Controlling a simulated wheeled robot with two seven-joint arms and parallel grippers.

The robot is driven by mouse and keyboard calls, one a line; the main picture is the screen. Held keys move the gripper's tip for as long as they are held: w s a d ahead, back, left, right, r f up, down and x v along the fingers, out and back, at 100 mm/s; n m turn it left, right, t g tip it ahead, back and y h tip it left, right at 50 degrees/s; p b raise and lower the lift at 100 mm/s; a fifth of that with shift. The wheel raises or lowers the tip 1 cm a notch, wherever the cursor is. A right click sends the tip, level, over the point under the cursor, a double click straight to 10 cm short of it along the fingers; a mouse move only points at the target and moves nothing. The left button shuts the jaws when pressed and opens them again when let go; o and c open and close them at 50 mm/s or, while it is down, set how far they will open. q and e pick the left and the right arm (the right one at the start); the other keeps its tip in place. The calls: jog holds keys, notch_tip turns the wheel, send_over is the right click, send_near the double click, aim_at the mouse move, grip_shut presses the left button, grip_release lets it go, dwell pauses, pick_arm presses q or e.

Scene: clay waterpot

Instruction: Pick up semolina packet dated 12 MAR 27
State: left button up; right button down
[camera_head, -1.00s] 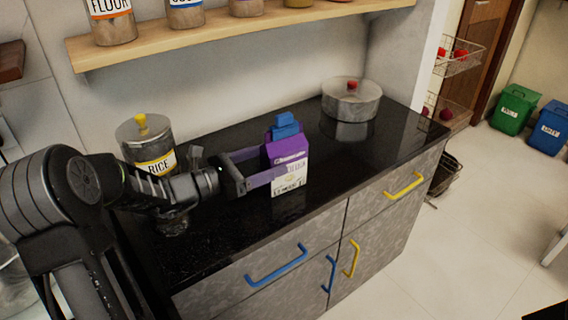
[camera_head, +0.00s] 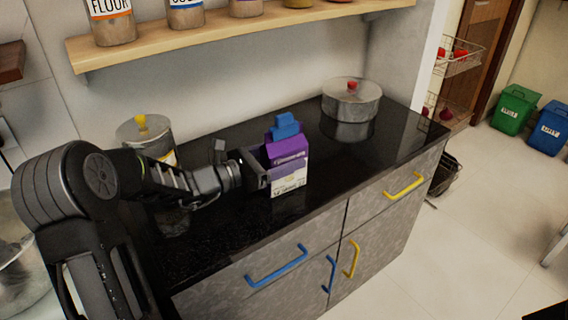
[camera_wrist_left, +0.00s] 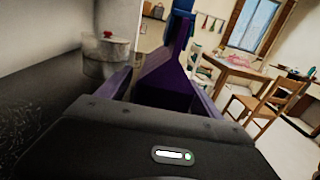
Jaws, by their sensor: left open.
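A purple and white packet (camera_head: 288,166) with a blue clip on top (camera_head: 285,127) stands upright on the black counter. Its front print is too small to read, so I cannot tell its date. My left gripper (camera_head: 266,168) is at the packet's left side, with its jaws open. In the left wrist view the purple packet (camera_wrist_left: 168,82) shows between the two fingers, very close to the palm. I cannot tell whether the fingers touch it. My right gripper is not in view.
A rice jar with a yellow knob (camera_head: 141,124) stands behind my left arm. A lidded pot (camera_head: 351,101) stands at the counter's far right. A wooden shelf (camera_head: 240,32) with jars hangs above. The black counter (camera_head: 237,225) is clear in front.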

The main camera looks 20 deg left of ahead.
pick_arm(q)
jog(key=shift+c, duration=0.4)
grip_shut()
dwell(0.5)
